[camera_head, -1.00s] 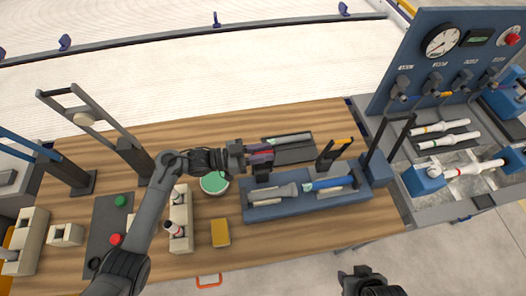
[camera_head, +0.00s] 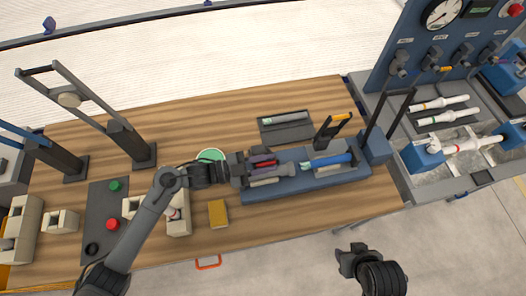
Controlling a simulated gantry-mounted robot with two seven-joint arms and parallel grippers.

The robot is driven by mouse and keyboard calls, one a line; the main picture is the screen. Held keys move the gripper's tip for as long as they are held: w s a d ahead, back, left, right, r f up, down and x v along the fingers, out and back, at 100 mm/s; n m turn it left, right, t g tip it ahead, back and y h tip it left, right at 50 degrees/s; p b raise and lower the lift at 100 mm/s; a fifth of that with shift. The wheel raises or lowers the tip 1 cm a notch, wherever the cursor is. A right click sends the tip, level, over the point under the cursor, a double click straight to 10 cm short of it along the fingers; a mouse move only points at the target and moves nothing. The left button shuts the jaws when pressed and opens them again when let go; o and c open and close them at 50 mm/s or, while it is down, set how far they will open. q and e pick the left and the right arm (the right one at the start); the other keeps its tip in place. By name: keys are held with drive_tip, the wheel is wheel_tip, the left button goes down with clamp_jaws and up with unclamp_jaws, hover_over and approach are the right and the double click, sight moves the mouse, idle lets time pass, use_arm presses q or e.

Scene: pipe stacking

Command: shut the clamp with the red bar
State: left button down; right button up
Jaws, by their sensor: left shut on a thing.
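A blue fixture (camera_head: 303,184) lies on the wooden table with a grey and blue pipe (camera_head: 329,161) along it. At its left end is the clamp with the red bar (camera_head: 263,158), low over the fixture. My left gripper (camera_head: 247,168) reaches in from the left and is shut on this clamp's bar; its fingers hide part of it. Whether the clamp is fully down cannot be told. A second clamp with an orange-tipped bar (camera_head: 341,117) stands raised toward the right.
A dark tray (camera_head: 286,133) with a light pipe lies behind the fixture. Bare wood lies in front.

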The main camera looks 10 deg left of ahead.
use_arm(q)
drive_tip(key=shift+s+d+f+m+b, duration=0.15)
drive_tip(key=shift+s+f+m+b, duration=0.25)
drive_tip(key=shift+s+f, duration=0.45)
drive_tip(key=shift+w+f, duration=0.1)
drive_tip(key=shift+w, duration=0.1)
drive_tip(key=c, duration=1.1)
unclamp_jaws()
drive_tip(key=shift+r, duration=0.2)
drive_tip(key=shift+b+v, duration=0.45)
drive_tip(key=shift+v, duration=4.9)
